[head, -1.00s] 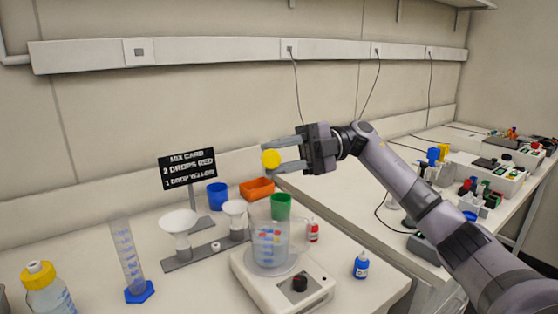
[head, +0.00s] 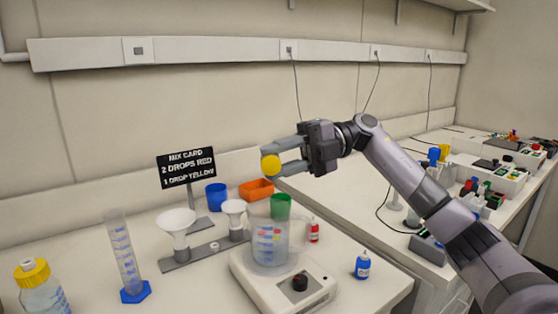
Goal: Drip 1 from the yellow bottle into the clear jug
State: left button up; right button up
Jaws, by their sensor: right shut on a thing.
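My right gripper (head: 284,155) comes in from the right and is shut on the yellow bottle (head: 270,163). Only a round yellow end of the bottle shows, so it seems tipped over; its nozzle is hidden. The bottle is in the air above the clear jug (head: 268,246), apart from it. The jug has blue marks with some red near them, and stands on the white stirrer plate (head: 255,288). I cannot see a drop. My left gripper is not in view.
A mix card (head: 186,168) reads 2 drops red, 1 drop yellow. Red (head: 314,231) and blue (head: 362,265) bottles stand right of the jug. Funnels in a rack (head: 205,250), a measuring cylinder (head: 126,258) and a yellow-capped bottle (head: 42,290) stand left. Blue, orange and green containers are behind.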

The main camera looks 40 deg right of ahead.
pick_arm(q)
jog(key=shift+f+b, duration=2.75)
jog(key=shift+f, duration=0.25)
pick_arm(e)
jog(key=shift+s+a+f+n+t+h, duration=0.1)
jog(key=shift+s+a+f+n+h, duration=0.15)
jog(key=shift+s+a+n, duration=0.35)
jog(key=shift+s+a+f+n+t+h, duration=0.1)
jog(key=shift+s+a+f+n+h, duration=0.25)
jog(key=shift+s, duration=0.4)
jog(key=shift+s+a+f+n+t+h, duration=0.1)
jog(key=shift+s+a+f+n+h, duration=0.1)
jog(key=shift+s+a+n, duration=0.4)
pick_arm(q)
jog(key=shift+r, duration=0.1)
pick_arm(e)
jog(key=shift+s+r, duration=0.1)
